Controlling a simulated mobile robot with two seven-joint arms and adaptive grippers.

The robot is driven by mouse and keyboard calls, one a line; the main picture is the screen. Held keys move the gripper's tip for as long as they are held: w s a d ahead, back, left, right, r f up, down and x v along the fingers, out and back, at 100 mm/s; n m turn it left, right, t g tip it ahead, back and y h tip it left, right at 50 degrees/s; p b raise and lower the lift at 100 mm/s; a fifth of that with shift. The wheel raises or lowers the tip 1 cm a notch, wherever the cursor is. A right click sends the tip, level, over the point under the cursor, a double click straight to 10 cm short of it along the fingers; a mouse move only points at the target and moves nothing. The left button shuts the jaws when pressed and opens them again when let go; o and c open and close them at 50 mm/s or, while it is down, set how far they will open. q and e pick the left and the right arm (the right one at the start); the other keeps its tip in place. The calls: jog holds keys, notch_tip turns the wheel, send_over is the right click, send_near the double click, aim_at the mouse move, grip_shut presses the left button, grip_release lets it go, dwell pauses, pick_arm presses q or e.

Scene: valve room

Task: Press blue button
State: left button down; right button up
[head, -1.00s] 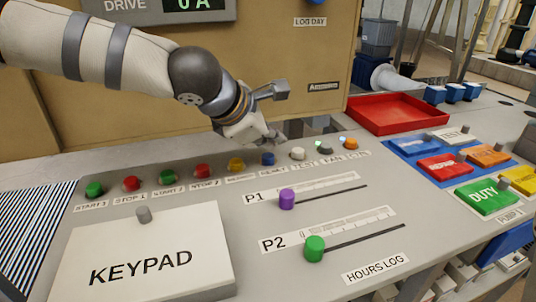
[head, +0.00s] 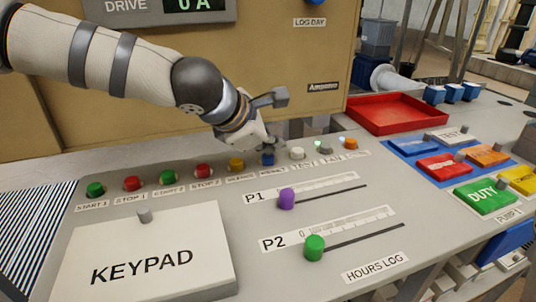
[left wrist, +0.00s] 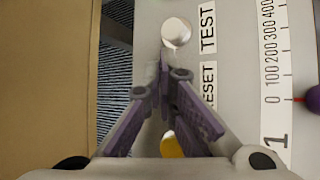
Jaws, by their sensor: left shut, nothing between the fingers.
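The blue button (head: 268,159) sits in the row of small buttons on the grey console, between a yellow button (head: 236,164) and a white button (head: 297,153). My left gripper (head: 269,148) is shut and empty, with its fingertips pointing down right at the blue button. I cannot tell whether they touch it. In the left wrist view the closed fingers (left wrist: 165,75) hide the blue button, between the white button (left wrist: 176,31) and the yellow button (left wrist: 172,145). My right gripper is not in view.
Green and red buttons continue the row leftward; an orange button (head: 351,143) is at its right. Purple (head: 287,198) and green (head: 314,247) slider knobs stand in front. A tan panel (head: 300,60) rises behind. A red tray (head: 398,113) lies at the right.

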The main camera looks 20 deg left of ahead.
aim_at(271, 157)
pick_arm(q)
jog(key=shift+f, duration=0.4)
dwell(0.4)
jog(key=shift+r, duration=0.9)
jog(key=shift+r, duration=2.55)
